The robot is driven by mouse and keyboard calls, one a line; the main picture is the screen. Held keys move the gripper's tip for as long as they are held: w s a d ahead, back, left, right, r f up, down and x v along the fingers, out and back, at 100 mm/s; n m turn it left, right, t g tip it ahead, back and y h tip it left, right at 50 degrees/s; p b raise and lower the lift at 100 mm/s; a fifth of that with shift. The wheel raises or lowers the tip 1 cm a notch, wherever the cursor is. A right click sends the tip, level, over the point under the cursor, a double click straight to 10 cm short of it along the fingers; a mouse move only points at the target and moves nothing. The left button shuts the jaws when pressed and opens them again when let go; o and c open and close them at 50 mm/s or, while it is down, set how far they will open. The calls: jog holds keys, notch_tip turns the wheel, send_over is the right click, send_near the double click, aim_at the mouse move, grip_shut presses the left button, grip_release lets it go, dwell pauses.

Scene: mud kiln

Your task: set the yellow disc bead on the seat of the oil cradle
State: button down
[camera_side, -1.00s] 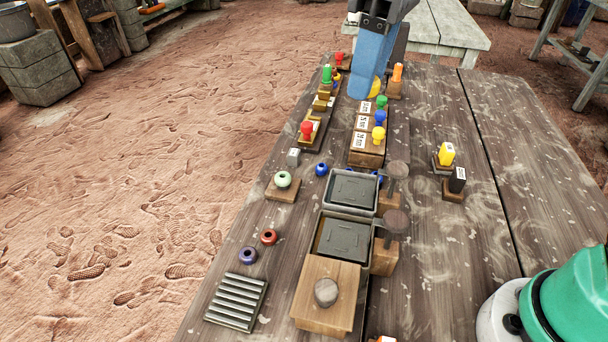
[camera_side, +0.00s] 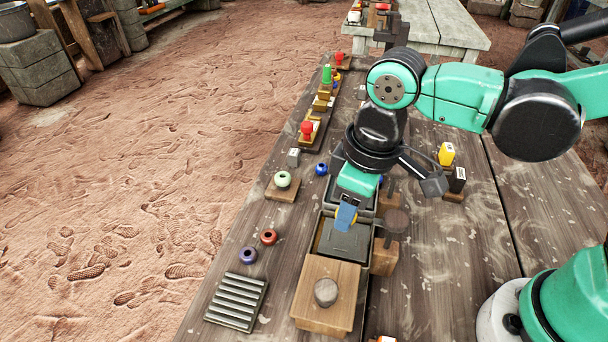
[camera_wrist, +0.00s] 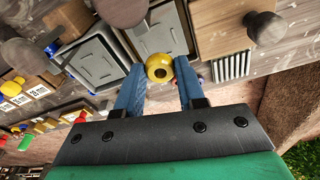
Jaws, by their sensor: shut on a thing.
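I cannot tell which thing is the oil cradle, as no label is readable as oil. A wooden block (camera_side: 271,191) bears a pale green ring bead (camera_side: 283,179) to the left of my gripper.
A wooden block with a round knob (camera_side: 326,291) stands in front of the trays. A ridged rack (camera_side: 236,301) and two loose ring beads (camera_side: 248,255) lie to the left. The right tabletop is mostly clear.

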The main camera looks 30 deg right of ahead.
aim_at(345, 239)
jog(key=shift+f, duration=1.9)
jog(key=shift+f, duration=0.15)
jog(key=c, duration=0.5)
grip_release()
notch_tip(345, 239, up, 12)
jog(key=s+d, duration=0.1)
jog(key=w+d+f+m+t, duration=0.1)
jog(key=d+m+t, duration=0.1)
jog(key=d, duration=0.2)
jog(key=w+d+f+m+t, duration=0.1)
jog(key=d+m+t, duration=0.1)
jog(key=d, duration=0.2)
jog(key=w+d+f+m+t, duration=0.1)
jog(key=d+f+m+t, duration=0.1)
jog(key=d, duration=0.2)
jog(key=shift+w+d+f+m+h, duration=0.1)
jog(key=shift+d+m+h, duration=0.2)
jog(key=shift+d+h, duration=0.1)
jog(key=shift+a, duration=0.1)
